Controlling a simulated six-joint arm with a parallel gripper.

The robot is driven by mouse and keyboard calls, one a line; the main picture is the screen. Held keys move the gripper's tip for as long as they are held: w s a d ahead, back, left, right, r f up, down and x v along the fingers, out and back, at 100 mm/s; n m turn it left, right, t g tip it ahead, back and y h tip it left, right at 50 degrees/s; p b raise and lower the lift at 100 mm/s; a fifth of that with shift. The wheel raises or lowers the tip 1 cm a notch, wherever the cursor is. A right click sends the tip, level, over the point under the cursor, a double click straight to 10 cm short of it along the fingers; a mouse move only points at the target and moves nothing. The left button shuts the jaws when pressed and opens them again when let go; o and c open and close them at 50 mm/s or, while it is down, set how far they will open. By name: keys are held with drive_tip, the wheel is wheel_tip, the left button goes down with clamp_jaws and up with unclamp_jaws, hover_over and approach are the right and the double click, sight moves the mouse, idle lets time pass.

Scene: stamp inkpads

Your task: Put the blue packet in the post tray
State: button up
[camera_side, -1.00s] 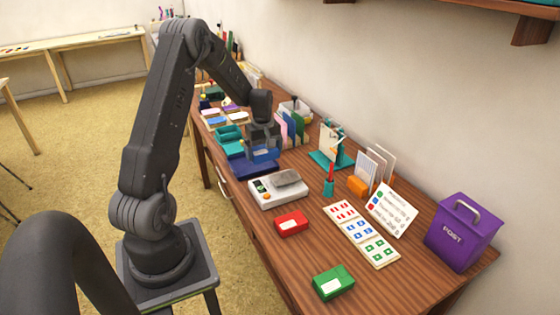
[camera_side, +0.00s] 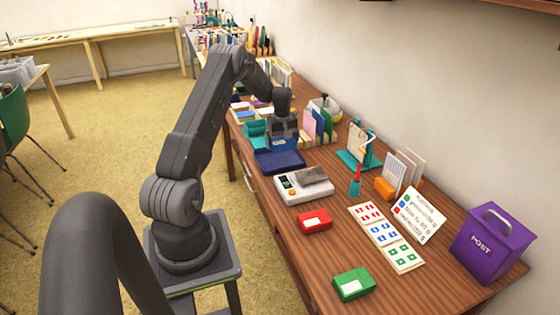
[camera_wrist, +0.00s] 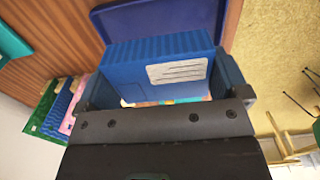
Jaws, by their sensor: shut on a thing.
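The blue packet (camera_wrist: 135,72), a ribbed box with a white label, is in my gripper (camera_wrist: 170,95) in the wrist view, one finger on each side. In the side view my gripper (camera_side: 283,143) is shut on the packet at the back edge of a flat dark blue tray (camera_side: 282,166). The tray also shows beyond the packet in the wrist view (camera_wrist: 150,18). Whether the packet touches the tray cannot be told. I see no lettering on this tray. A purple lidded bin marked POST (camera_side: 490,245) stands at the near right end of the table.
A teal tray (camera_side: 254,136) is behind the dark blue tray, and upright coloured folders (camera_side: 318,124) stand to its right. A scale (camera_side: 303,186) is just in front.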

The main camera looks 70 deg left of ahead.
sight(282, 165)
wheel_tip(282, 165, down, 8)
drive_tip(key=shift+r, duration=0.1)
idle(0.4)
drive_tip(key=o, duration=0.7)
drive_tip(key=shift+c, duration=0.2)
wheel_tip(282, 165, up, 12)
drive_tip(key=shift+f, duration=0.1)
drive_tip(key=w+d+r+m+t+y, duration=0.1)
drive_tip(key=d+r+m, duration=0.3)
drive_tip(key=d+r, duration=0.7)
drive_tip(key=w+d+r+m+t, duration=0.1)
drive_tip(key=d+r+m, duration=0.3)
drive_tip(key=d+r, duration=0.65)
drive_tip(key=s+d+m+t, duration=0.1)
drive_tip(key=s+d+m, duration=0.4)
drive_tip(key=s+d, duration=0.4)
drive_tip(key=s+d+m+t+h, duration=0.1)
drive_tip(key=s+d+m+t, duration=0.1)
drive_tip(key=s+d+m, duration=0.3)
drive_tip(key=s+d, duration=0.4)
drive_tip(key=d, duration=0.5)
drive_tip(key=shift+d+r+t, duration=0.15)
drive_tip(key=shift+r+t, duration=0.15)
